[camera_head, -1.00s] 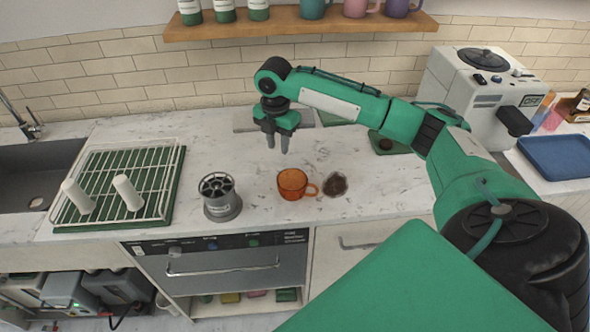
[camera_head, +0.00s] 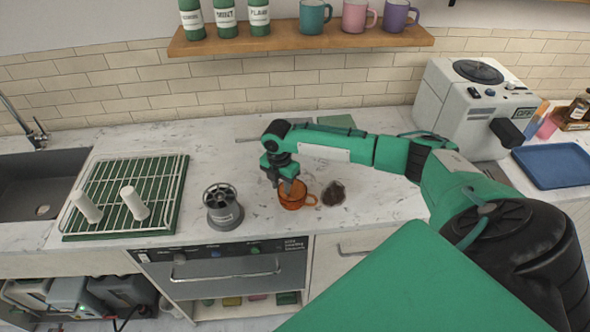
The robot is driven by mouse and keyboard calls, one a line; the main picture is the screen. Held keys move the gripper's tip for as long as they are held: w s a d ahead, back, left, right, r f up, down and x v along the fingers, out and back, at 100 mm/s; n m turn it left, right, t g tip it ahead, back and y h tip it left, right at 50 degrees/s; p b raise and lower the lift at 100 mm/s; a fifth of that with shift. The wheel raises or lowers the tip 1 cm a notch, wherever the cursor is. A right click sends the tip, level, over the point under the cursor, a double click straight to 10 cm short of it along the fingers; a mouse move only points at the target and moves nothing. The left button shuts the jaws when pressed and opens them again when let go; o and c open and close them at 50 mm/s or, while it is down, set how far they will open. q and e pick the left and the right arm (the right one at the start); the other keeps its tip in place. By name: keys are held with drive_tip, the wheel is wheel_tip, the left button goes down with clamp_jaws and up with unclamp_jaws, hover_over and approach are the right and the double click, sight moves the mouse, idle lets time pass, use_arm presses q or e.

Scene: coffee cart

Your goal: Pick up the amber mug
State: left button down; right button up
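The amber mug (camera_head: 293,201) stands upright on the marble counter, with its handle toward the right. My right gripper (camera_head: 287,187) points down at the mug's rim, and its fingers overlap the upper part of the mug. The fingertips are partly hidden, and I cannot tell whether they touch the mug or how far apart they are. My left gripper is not in view.
A grey slotted container (camera_head: 224,209) stands left of the mug. A dark brown patch (camera_head: 333,193) lies right of it. A drying rack (camera_head: 165,207) is further left beside the sink (camera_head: 40,187). A white machine (camera_head: 463,108) stands at the right. Other mugs are on the shelf (camera_head: 290,36).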

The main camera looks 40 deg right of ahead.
clamp_jaws()
drive_tip(key=shift+r, duration=0.1)
